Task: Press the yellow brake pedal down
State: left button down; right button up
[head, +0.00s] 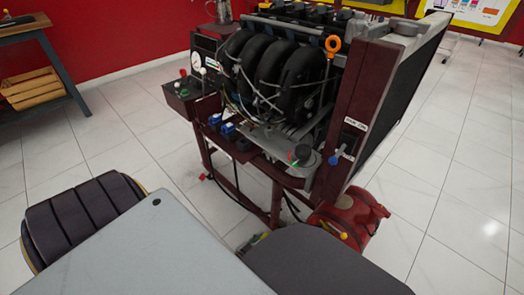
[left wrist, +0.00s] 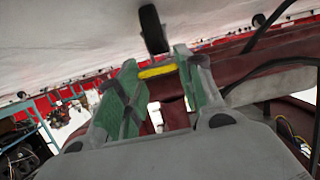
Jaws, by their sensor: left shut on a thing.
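The yellow brake pedal (left wrist: 157,71) shows in the left wrist view as a short yellow bar spanning the gap between the green-padded fingertips of my left gripper (left wrist: 158,76). The fingers are shut on it at its two ends. In the head view my left gripper (head: 252,243) is a small part low beside the engine stand, mostly hidden by my own grey body parts. How far the pedal is pressed cannot be told. My right gripper is not in view.
The engine trainer (head: 275,185) stands ahead on a dark red frame, with a radiator panel on its right. A red drum-like part (head: 347,215) sits low at right. A black pad (left wrist: 152,28) lies beyond the fingertips. A workbench (head: 38,40) stands far left. Tiled floor is clear around.

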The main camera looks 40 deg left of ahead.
pick_arm(q)
jog(key=shift+w, duration=0.1)
dwell(0.5)
jog(key=c, duration=0.9)
grip_release()
jog(key=shift+s, duration=0.25)
jog(key=shift+s+a+r, duration=0.1)
jog(key=shift+s, duration=0.4)
jog(key=shift+v, duration=5.3)
